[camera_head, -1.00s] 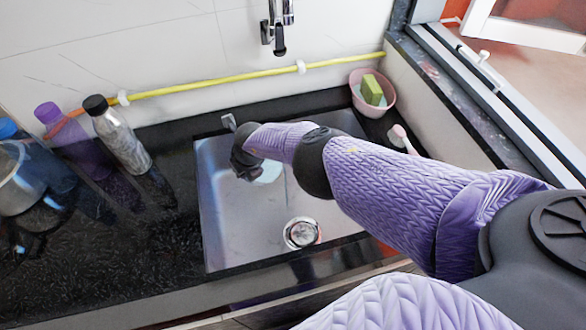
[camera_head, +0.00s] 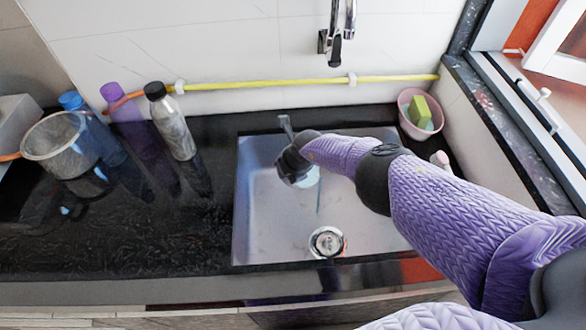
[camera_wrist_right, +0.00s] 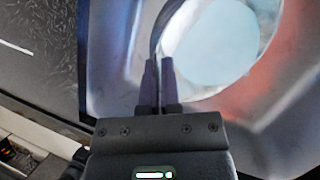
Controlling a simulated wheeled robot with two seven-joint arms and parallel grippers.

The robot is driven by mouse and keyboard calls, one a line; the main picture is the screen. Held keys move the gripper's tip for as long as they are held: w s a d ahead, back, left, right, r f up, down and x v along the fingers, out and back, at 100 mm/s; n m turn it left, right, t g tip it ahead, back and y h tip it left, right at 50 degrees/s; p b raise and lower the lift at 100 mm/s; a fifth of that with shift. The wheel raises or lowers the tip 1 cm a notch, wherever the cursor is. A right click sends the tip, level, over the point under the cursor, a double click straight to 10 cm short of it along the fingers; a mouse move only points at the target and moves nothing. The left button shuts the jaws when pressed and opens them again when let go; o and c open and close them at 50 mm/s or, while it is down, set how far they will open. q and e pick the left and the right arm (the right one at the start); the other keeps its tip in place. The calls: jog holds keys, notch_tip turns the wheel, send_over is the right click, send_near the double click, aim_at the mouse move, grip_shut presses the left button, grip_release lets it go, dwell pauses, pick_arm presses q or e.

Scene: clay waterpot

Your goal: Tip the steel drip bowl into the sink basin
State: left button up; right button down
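The steel drip bowl (camera_head: 311,178) is over the sink basin (camera_head: 270,225), with a pale blue round patch inside it. My right gripper (camera_head: 290,163) is at the bowl's left side, and my forearm hides part of the bowl. In the right wrist view the fingers (camera_wrist_right: 160,68) are close together on the bowl's thin rim. The bowl (camera_wrist_right: 268,15) spreads up and to the right there, with the pale disc inside. I cannot tell the bowl's exact tilt or whether the disc is water. My left gripper is out of view.
The tap (camera_head: 336,35) hangs on the wall behind the sink, and the drain (camera_head: 327,242) is at the basin's front. A pink tub (camera_head: 406,125) with a green sponge (camera_head: 419,108) stands at the back right. Bottles (camera_head: 172,125) and a steel pot (camera_head: 55,140) stand left.

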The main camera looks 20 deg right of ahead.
dwell(0.3)
jog(key=shift+s+d+r, duration=0.1)
jog(key=shift+d, duration=0.05)
jog(key=shift+d+r+t+y, duration=0.15)
jog(key=shift+d+t+y, duration=0.1)
jog(key=shift+t+y, duration=0.25)
jog(key=shift+s+d, duration=0.1)
jog(key=shift+s, duration=0.05)
jog(key=shift+s+d+y, duration=0.1)
jog(key=shift+d+y, duration=0.1)
jog(key=shift+y, duration=0.3)
jog(key=shift+d+r+t, duration=0.1)
jog(key=shift+r+t, duration=0.1)
jog(key=shift+t, duration=0.1)
dwell(0.3)
